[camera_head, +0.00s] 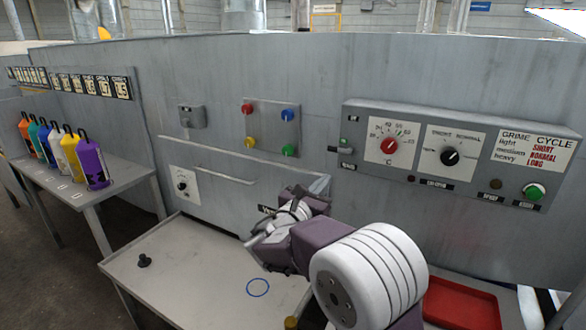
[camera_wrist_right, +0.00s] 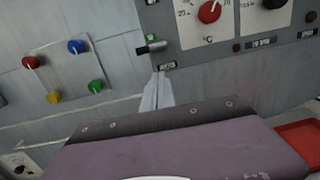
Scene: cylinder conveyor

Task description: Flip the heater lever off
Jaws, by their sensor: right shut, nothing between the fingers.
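The heater lever (camera_head: 340,149) is a small lever at the left end of the grey control panel (camera_head: 420,118), with a small green light just above it and a label below. It sticks out to the left. In the right wrist view the lever (camera_wrist_right: 148,48) shows a pale tip and a dark end. My right gripper (camera_head: 321,184) is shut and empty, just below and left of the lever. In the right wrist view its pale fingers (camera_wrist_right: 157,92) point up toward the lever, with the tips below it, near the label. The label text is too small to read surely. My left gripper is out of view.
The panel also carries a red dial (camera_head: 390,146), a black dial (camera_head: 450,157) and a green button (camera_head: 533,192). Four-coloured knobs (camera_head: 270,130) are on the wall to the left. A grey table (camera_head: 180,270) and a red tray (camera_head: 460,303) lie below. Coloured bottles stand far left.

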